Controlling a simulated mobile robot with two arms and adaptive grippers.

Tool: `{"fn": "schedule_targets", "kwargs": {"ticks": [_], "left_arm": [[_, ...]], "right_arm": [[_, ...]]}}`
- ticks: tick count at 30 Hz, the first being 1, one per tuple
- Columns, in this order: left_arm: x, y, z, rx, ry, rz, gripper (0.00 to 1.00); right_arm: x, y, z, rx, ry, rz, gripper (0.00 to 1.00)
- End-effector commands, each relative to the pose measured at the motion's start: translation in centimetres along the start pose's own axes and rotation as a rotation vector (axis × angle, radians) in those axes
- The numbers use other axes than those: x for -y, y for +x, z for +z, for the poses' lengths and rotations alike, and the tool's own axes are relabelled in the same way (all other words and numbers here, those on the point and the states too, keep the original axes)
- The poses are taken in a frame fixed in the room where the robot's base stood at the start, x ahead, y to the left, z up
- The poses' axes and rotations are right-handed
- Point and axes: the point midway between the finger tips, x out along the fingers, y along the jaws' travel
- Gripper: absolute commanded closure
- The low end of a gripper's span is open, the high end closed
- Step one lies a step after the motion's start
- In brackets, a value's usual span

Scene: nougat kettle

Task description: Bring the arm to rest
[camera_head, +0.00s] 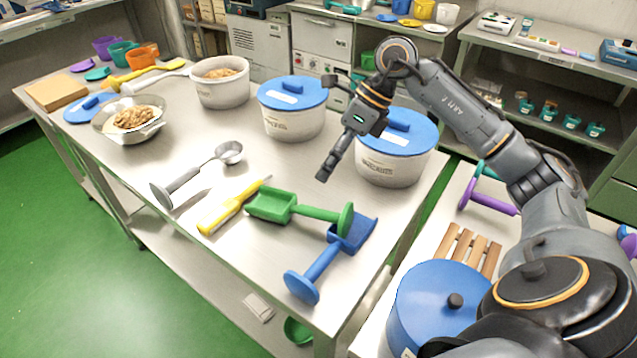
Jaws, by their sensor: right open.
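My right arm (470,110) reaches in from the lower right, bends at the top and comes down over the steel table (150,190). My right gripper (333,130) is open and empty. It hangs in front of the gap between two white tubs with blue lids, the middle tub (292,122) and the right tub (392,168), and hides part of the right one. Whether it touches a tub, I cannot tell; it seems to be above the table. My left gripper is not in view.
Below the gripper lie a green scoop (300,210), a blue scoop (325,262), a yellow-handled tool (230,208) and a metal ladle (195,175). A bowl of nuts (130,120) and an open tub (222,88) stand left. A blue-lidded container (425,300) stands lower right.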

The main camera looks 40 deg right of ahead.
Motion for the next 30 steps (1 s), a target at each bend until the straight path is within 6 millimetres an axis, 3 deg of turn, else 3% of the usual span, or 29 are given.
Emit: {"fn": "schedule_targets", "kwargs": {"ticks": [5, 21, 30], "left_arm": [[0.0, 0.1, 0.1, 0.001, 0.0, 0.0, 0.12], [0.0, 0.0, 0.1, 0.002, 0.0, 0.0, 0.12], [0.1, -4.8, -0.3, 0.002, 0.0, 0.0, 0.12]], "right_arm": [[0.0, -0.9, 0.0, 0.001, -0.001, -0.001, 0.56], [-0.1, -1.1, 0.1, 0.0, 0.0, 0.0, 0.56], [-1.7, -5.1, 1.9, 0.0, 0.0, -0.001, 0.56]]}}
